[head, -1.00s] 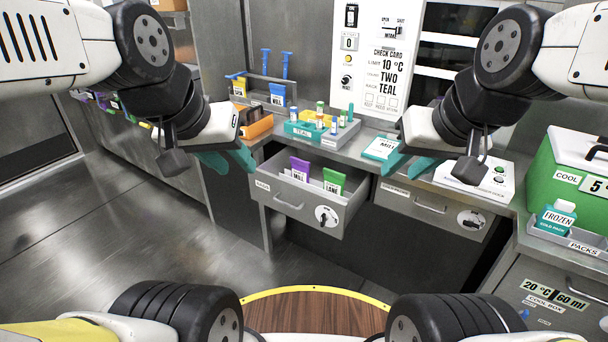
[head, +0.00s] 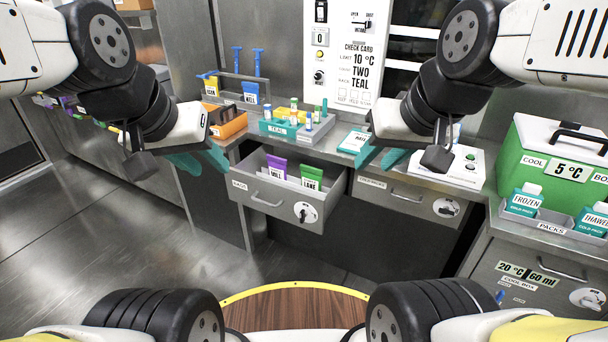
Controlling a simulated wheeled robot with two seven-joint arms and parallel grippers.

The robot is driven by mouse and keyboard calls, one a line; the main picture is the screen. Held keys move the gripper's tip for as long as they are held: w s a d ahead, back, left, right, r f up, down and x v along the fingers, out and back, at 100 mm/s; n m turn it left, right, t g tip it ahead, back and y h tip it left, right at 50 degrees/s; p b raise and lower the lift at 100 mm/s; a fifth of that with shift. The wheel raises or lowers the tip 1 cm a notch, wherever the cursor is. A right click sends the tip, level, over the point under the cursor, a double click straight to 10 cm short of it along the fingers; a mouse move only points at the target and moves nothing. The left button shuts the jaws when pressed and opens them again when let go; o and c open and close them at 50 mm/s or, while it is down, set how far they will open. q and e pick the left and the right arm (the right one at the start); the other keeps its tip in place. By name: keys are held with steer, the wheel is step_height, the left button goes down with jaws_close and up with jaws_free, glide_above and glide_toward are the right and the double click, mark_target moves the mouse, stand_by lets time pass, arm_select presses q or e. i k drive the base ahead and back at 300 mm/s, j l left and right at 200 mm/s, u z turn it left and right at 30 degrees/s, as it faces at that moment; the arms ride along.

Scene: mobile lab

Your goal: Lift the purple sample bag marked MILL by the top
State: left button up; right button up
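The purple sample bag marked MILL (head: 277,169) stands upright in the open drawer (head: 262,196), left of a green bag marked LANE (head: 312,177). My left gripper (head: 200,160) has teal fingers and hangs left of the drawer, a little higher than the purple bag and apart from it. My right gripper (head: 382,157) has teal fingers and is over the counter edge, right of the drawer, near a teal-and-white MILL box. Neither gripper touches the purple bag. The finger gaps are hard to make out, and nothing is seen held in either gripper.
The counter holds an orange bin (head: 228,122), a teal tray of vials (head: 275,128) and the MILL box (head: 354,142). A shut drawer (head: 400,193) is right of the open one. A green cool box (head: 548,150) and cold packs (head: 525,199) are at right. Space above the open drawer is clear.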

mark_target(276, 166)
steer(key=i+j+z, duration=0.6)
steer(key=i+j, duration=0.3)
steer(key=i+j+z, duration=0.35)
steer(key=j, duration=0.35)
